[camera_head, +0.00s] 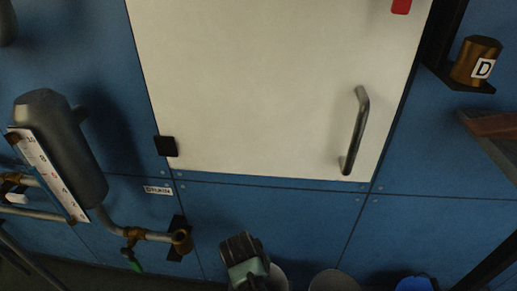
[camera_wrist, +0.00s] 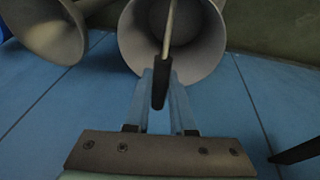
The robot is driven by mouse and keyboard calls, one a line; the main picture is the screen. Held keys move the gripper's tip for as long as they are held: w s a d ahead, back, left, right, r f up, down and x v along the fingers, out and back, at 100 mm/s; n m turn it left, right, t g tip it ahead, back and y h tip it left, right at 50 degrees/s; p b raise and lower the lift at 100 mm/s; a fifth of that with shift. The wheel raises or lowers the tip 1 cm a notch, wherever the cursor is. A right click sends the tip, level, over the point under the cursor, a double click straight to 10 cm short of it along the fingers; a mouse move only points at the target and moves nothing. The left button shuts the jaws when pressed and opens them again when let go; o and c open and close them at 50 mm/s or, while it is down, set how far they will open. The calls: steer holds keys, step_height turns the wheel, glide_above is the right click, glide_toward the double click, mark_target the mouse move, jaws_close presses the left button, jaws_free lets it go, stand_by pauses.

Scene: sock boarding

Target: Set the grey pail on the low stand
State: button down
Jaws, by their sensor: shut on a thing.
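My gripper (camera_head: 247,268) is low in the head view, in front of the blue wall. In the wrist view my gripper (camera_wrist: 161,80) is shut on the dark grip of a thin bail handle. The handle belongs to a grey pail (camera_wrist: 205,55), whose round mouth faces the wrist camera. In the head view part of this pail (camera_head: 278,279) shows beside my gripper, cut by the bottom edge. I cannot make out the low stand in either view.
A second greyish pail (camera_head: 333,281) stands just right of the held one; it also shows in the wrist view (camera_wrist: 45,28). A blue object (camera_head: 413,284) is farther right. A pipe with a valve (camera_head: 150,236) is left of my gripper. A white door (camera_head: 270,90) is above.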

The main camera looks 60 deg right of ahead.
steer(key=shift+f+b, duration=0.55)
steer(key=shift+f, duration=0.95)
steer(key=shift+f, duration=0.15)
steer(key=c, duration=0.8)
jaws_free()
steer(key=shift+o, duration=0.2)
steer(key=p+v, duration=0.6)
steer(key=v, duration=0.6)
